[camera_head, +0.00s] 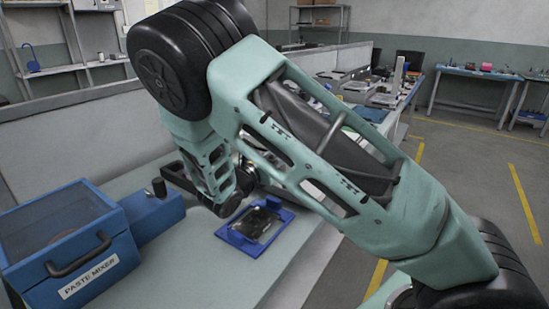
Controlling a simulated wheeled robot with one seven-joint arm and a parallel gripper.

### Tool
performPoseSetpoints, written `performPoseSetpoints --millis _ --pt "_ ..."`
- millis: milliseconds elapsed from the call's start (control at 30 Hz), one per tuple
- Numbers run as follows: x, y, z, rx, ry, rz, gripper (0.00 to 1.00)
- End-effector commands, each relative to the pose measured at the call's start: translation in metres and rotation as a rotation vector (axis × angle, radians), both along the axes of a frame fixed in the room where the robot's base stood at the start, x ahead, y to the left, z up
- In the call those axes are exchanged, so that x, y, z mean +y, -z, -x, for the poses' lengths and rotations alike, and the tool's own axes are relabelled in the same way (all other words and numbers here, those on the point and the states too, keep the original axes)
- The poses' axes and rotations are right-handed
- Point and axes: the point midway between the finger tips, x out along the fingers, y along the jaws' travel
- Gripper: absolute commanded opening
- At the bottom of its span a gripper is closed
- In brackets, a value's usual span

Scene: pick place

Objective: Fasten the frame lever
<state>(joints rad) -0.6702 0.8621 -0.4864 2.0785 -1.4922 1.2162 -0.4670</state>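A blue frame (236,238) lies flat on the light work table, right of the paste mixer. A dark board-like piece (258,222) sits inside it. The frame's lever is too small to tell apart, so I cannot say whether it is open or fastened. My teal arm crosses the middle of the view and bends down towards the table. Its lower part ends just above and left of the frame.
A blue paste mixer box (88,262) with a handle stands at the left. A low partition (85,140) runs behind the table. Bare table lies in front of the frame. Other benches (480,75) stand far right.

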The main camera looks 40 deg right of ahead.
Motion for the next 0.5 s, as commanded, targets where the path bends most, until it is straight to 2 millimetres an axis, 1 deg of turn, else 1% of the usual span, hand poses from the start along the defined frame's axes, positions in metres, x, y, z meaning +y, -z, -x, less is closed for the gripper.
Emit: performPoseSetpoints --millis 167,500 --pt "0.022 0.000 0.007 0.001 -0.005 -0.001 0.38" --pt "0.096 0.000 0.035 -0.001 -0.006 -0.001 0.38"
